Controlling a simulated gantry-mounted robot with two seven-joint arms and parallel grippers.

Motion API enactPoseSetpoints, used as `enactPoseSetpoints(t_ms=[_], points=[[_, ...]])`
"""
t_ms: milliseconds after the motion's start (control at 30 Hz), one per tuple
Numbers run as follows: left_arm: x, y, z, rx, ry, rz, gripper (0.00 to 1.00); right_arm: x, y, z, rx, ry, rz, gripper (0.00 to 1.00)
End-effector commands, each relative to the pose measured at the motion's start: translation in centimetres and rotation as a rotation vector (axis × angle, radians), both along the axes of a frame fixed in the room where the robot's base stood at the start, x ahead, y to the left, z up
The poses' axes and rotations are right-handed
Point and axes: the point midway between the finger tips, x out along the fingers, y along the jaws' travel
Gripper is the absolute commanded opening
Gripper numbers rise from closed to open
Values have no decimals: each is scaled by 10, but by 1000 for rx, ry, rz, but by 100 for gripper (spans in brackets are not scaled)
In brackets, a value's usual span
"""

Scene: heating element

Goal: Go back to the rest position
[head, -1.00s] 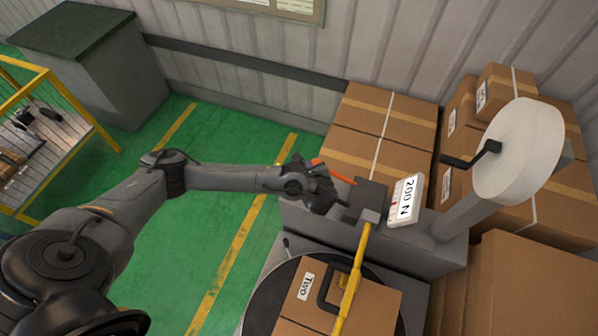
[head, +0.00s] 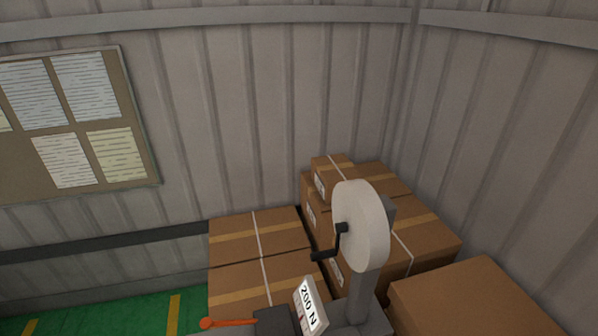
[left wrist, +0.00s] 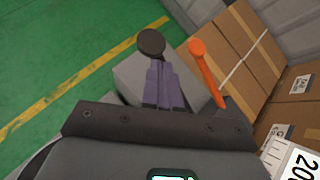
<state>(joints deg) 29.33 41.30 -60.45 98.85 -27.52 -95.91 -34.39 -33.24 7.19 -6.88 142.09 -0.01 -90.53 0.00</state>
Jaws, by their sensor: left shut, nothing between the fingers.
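My left gripper (left wrist: 163,88) shows in the left wrist view with its purple-grey fingers together and nothing between them. It is over the grey base of the wrapping machine, close to a round dark knob (left wrist: 151,42) and left of an orange lever (left wrist: 206,72). I cannot tell whether it touches the knob. The orange lever also shows in the head view (head: 230,322) at the bottom. Neither arm shows in the head view now. My right gripper is in no frame.
The machine has a white film roll (head: 362,225) with a black crank (head: 335,243) and a "200 N" dial (head: 309,306). Stacked cardboard boxes (head: 258,240) stand against the corrugated wall. A notice board (head: 80,120) hangs at left. Green floor (left wrist: 60,60) at left is clear.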

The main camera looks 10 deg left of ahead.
Motion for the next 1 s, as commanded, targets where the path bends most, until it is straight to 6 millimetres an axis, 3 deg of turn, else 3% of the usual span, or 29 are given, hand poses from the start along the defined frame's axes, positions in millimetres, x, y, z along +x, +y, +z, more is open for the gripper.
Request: enactPoseSetpoints(t_ms=[100, 200, 300, 400, 500, 633, 767, 867, 1000], points=[[-52, -32, -47, -73, 104, 1, 0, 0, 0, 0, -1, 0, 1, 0], [-102, -75, -73, -198, 174, 24, 0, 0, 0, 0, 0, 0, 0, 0], [-147, -117, -83, -354, 216, 91, 0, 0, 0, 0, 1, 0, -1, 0], [-185, -151, -80, -525, 224, 215, 0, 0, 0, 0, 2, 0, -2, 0], [-210, -169, -68, -682, 198, 383, 0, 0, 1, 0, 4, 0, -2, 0], [-228, -173, -49, -832, 135, 615, 0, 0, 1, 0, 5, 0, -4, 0], [-237, -160, -29, -944, 40, 855, 0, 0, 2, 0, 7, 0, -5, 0], [-237, -140, -7, -1027, -81, 1064, 0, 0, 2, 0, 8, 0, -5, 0], [-219, -106, 32, -1137, -304, 1303, 0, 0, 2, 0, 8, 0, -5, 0]])
